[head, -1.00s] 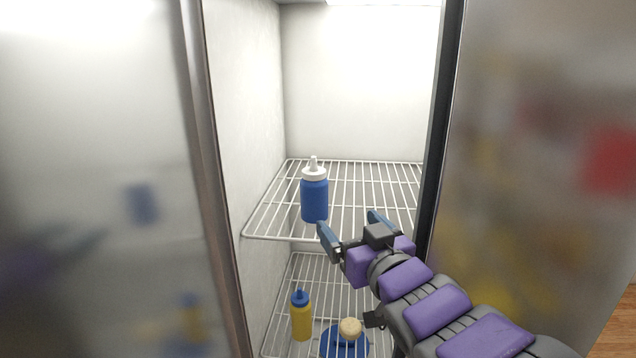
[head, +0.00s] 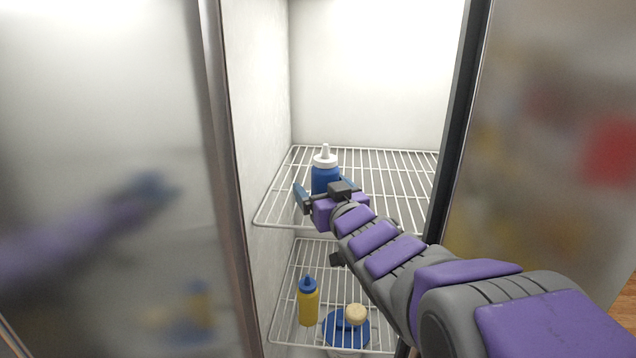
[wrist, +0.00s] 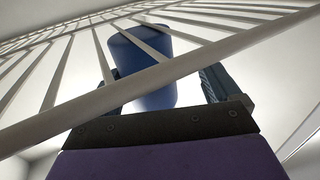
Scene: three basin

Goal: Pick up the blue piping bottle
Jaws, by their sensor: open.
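The blue piping bottle (head: 325,178), with a white cap and nozzle, stands upright on the upper wire shelf (head: 390,165). My gripper (head: 326,190) is open at the near side of the bottle and hides its lower part. In the wrist view the blue bottle (wrist: 135,62) shows between the two spread fingers of my gripper (wrist: 160,88). Shelf wires and a thick front bar cross that view in front of the bottle. I cannot tell whether the fingers touch the bottle.
A yellow bottle with a blue cap (head: 308,303) and a blue dish (head: 333,330) with a pale round item (head: 355,314) are on the lower shelf (head: 284,325). Fridge door frames stand close on both sides. The upper shelf right of the bottle is clear.

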